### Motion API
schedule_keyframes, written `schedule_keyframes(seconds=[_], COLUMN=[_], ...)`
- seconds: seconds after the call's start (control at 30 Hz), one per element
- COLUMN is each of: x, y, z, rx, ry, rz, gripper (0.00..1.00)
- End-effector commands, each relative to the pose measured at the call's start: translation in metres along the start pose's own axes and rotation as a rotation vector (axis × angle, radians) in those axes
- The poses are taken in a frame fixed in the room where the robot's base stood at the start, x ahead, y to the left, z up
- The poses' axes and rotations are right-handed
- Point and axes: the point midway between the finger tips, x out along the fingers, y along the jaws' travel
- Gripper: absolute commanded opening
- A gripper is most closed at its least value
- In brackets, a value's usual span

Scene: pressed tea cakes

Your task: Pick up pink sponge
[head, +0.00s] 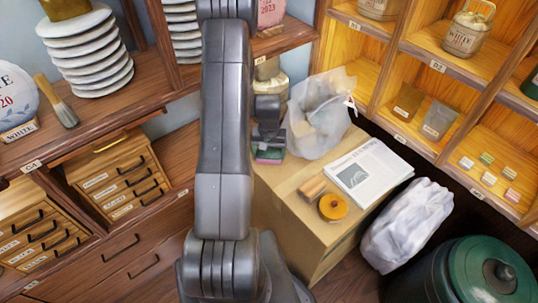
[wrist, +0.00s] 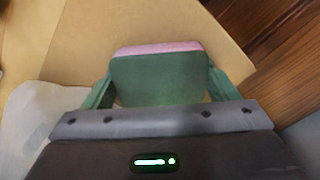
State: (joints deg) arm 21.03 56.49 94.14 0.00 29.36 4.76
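The sponge (head: 268,155) has a pink layer and a green layer. It is at the back left of the light wooden cabinet top, beside the clear bag. In the wrist view the sponge (wrist: 158,75) shows its green face with a pink strip along the far edge. My gripper (head: 268,138) is right over it. In the wrist view my gripper's green fingers (wrist: 160,85) stand one on each side of the sponge, their tips at its edges. Whether they press on it cannot be told. The sponge's underside is hidden, so contact with the cabinet top is unclear.
A clear plastic bag (head: 318,115) stands close right of my gripper. A newspaper (head: 368,174), an orange round object (head: 333,207) and wooden pieces (head: 311,188) lie on the cabinet top (head: 285,215). Shelves (head: 440,95) rise at the right; drawers (head: 120,175) are at the left.

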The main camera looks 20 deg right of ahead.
Motion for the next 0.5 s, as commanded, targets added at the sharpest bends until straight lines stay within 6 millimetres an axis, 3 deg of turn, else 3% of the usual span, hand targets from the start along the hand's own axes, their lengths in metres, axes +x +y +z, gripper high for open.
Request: schedule_keyframes(seconds=[0.33,0.5], x=[-0.001,-0.017], y=[0.000,0.000], z=[0.000,-0.001], rx=[0.000,0.000], ry=[0.000,0.003], rz=[0.000,0.000], gripper=[0.56,0.56])
